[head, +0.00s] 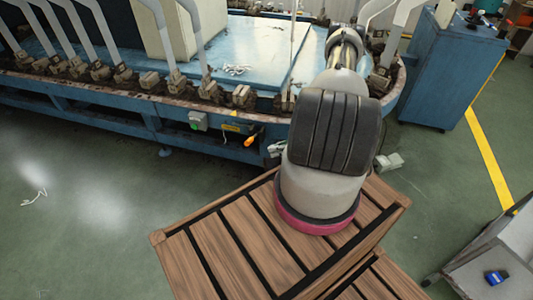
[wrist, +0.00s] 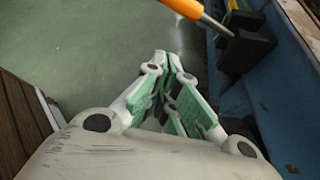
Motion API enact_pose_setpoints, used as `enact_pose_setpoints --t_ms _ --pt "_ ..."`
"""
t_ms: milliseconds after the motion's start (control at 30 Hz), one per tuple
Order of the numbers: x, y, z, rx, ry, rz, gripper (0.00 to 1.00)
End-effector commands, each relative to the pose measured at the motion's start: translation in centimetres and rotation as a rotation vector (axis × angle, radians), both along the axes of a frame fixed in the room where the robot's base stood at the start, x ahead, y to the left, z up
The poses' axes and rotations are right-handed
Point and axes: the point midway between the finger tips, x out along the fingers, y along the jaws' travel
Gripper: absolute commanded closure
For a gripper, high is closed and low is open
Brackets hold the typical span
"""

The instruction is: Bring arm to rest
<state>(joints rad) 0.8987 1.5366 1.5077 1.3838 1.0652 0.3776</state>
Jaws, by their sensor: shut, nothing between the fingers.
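My gripper (wrist: 168,62) shows in the wrist view with its green-padded fingers drawn together at the tips. Nothing is held between them. It points out over bare green floor, with a blue frame close on the right. In the head view my arm reaches away toward the machine, and its own links hide most of the gripper.
The blue machine (head: 120,112) carries several upright pale sock boards (head: 98,35). An orange handle (head: 251,141) juts from its side, also near my gripper in the wrist view (wrist: 186,9). A wooden slatted surface (head: 222,250) lies below my arm. Floor at left is clear.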

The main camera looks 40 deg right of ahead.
Motion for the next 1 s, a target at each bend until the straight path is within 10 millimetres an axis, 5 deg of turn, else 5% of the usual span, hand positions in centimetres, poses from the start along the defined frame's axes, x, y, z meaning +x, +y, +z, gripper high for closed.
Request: enact_pose_setpoints --t_ms 733,933,1000 --pt "-0.5 -0.3 0.1 -0.025 -0.018 0.029 1.00" --pt "-6.2 3.3 0.2 -0.026 -0.013 0.232 1.00" --pt "-8.6 4.0 2.3 -0.041 -0.027 0.349 1.00"
